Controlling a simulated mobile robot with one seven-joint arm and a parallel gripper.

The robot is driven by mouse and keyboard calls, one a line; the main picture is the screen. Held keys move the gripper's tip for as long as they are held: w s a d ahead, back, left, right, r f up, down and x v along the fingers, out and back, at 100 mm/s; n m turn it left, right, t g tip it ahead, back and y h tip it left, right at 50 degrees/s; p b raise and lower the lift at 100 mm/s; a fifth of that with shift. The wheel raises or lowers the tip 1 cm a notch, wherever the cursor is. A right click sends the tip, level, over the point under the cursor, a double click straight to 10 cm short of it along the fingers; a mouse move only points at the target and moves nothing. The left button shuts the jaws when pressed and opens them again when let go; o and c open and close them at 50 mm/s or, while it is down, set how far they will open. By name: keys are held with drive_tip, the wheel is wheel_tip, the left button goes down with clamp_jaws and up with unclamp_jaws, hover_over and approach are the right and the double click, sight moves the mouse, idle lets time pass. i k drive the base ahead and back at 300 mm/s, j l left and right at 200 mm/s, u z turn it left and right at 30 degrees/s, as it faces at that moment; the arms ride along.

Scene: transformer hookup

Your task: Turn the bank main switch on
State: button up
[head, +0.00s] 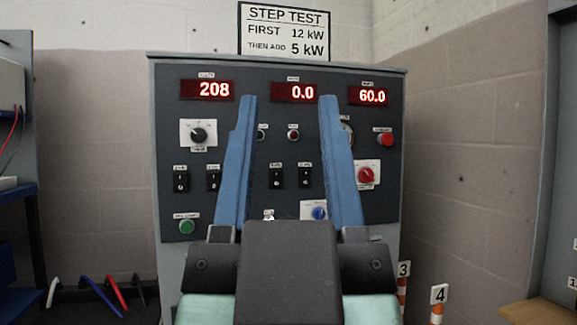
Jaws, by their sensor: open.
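The grey control panel (236,112) stands straight ahead in the head view. It carries a black rotary knob (198,134) at upper left, a red rotary knob (366,174) at right and a blue rotary knob (319,213) low in the middle, each on a white plate. Their labels are too small to read, so I cannot tell which control is the bank main switch. My gripper (289,99) is open, its two blue fingers pointing at the panel with nothing between them. The right finger partly hides a round fitting; whether the fingers touch the panel is unclear.
Black rocker switches (213,179), a green button (187,226) and a red button (385,140) also sit on the panel. Displays read 208, 0.0 and 60.0. A step test sign (284,31) stands above. Coloured leads (116,291) are at lower left, numbered markers (438,294) at lower right.

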sight(366, 175)
drive_tip(key=i+l, duration=0.45)
drive_tip(key=i+l+z, duration=0.1)
drive_tip(key=i+l, duration=0.35)
drive_tip(key=i, duration=0.25)
